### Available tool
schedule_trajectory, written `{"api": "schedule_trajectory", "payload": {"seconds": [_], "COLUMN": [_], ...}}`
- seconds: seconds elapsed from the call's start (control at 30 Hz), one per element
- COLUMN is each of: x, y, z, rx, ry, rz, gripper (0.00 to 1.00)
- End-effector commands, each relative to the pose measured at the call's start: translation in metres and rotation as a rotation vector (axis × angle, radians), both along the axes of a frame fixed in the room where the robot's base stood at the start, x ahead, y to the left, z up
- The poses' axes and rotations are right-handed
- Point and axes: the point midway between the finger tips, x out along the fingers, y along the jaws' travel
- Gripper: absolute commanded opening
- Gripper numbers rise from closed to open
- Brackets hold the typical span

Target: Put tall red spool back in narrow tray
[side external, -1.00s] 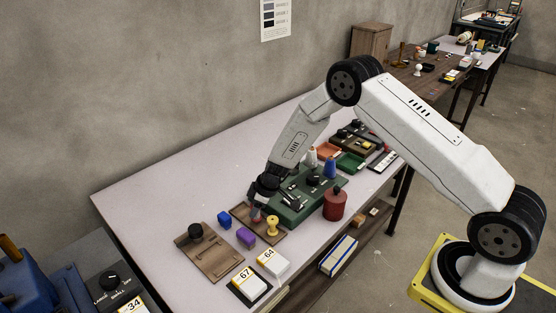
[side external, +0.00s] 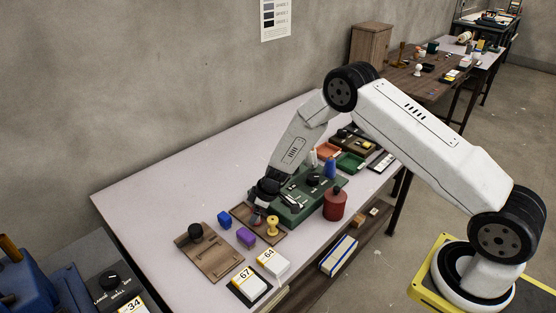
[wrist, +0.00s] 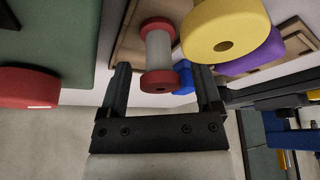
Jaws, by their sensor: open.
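The tall red spool (wrist: 160,55), red at both ends with a pale middle, shows between my open fingers in the wrist view. In the side view the spool (side external: 256,217) is a small red shape under my gripper (side external: 260,206), partly hidden by it. The brown narrow tray (side external: 279,238) lies beneath; the spool appears to stand in it, though its base is hard to make out. My gripper (wrist: 163,95) is open, its fingers on either side of the spool with visible gaps.
A green machine base (side external: 318,203) and red canister (side external: 335,205) stand to the right. A brown board with a black knob (side external: 210,262) lies left. The table's far left is clear.

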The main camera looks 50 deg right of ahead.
Motion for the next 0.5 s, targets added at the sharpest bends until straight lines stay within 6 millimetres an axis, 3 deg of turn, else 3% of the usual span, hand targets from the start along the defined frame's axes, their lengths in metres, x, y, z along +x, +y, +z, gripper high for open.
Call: {"api": "schedule_trajectory", "payload": {"seconds": [0.27,0.5], "x": [0.0,-0.006], "y": [-0.001,-0.005], "z": [0.006,0.023], "rx": [0.0,0.001], "ry": [-0.001,-0.002], "rz": [-0.001,-0.001], "gripper": [0.83,0.83]}}
